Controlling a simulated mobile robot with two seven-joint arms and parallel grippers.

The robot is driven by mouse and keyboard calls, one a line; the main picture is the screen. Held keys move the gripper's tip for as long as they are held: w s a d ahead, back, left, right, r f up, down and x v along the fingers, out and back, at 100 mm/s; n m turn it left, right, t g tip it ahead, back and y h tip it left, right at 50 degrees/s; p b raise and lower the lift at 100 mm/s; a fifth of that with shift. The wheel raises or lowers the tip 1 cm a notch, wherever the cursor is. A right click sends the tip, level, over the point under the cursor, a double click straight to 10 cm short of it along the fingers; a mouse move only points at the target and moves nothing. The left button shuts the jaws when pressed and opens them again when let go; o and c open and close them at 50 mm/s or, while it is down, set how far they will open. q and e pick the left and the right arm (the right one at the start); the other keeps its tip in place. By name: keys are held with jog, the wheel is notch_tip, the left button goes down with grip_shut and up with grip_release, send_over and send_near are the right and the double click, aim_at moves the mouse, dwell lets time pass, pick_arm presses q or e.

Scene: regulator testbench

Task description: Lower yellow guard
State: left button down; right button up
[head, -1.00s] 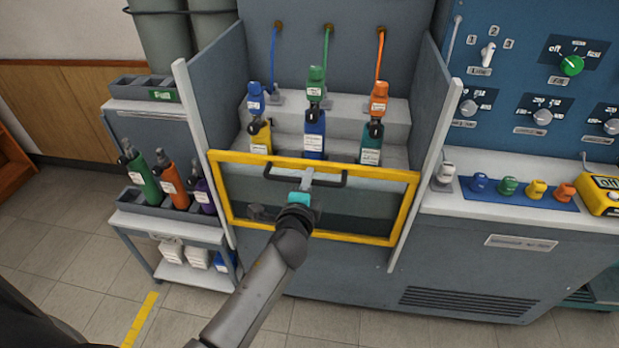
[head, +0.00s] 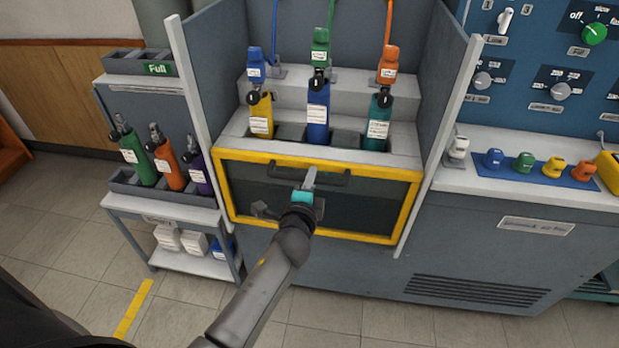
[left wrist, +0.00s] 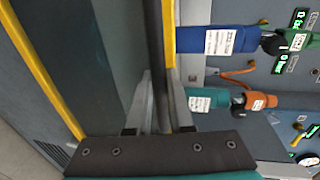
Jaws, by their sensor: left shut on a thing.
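The yellow-framed guard (head: 322,238) with its dark see-through panel sits low across the front of the bench bay, its top bar just below the shelf's front edge. Its black handle (head: 336,179) runs along the upper part and also shows in the left wrist view (left wrist: 154,40). My left gripper (head: 309,181) is shut on the handle near its middle. In the left wrist view, the fingers (left wrist: 152,112) sit on either side of the bar. The gripper hides part of the handle. My right gripper is not in view.
Yellow, blue and teal bottles (head: 317,115) stand in the bay behind and above the guard. Grey side walls (head: 436,130) flank it. A cart (head: 165,208) with more bottles stands at left. The floor in front is open.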

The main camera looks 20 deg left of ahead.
pick_arm(q)
jog(key=shift+s+a+f+y, duration=0.15)
jog(key=shift+a+f+y, duration=0.15)
jog(key=shift+a+f, duration=0.3)
jog(key=c, duration=1.1)
grip_release()
jog(key=shift+s, duration=0.1)
jog(key=o, duration=0.3)
jog(key=shift+d+r, duration=0.1)
jog(key=shift+d, duration=0.1)
jog(key=p+v, duration=0.1)
jog(key=v, duration=1.4)
jog(key=shift+a+r+p, duration=0.25)
jog(key=shift+a+p, duration=0.05)
jog(key=shift+p, duration=0.1)
jog(key=shift+s, duration=0.1)
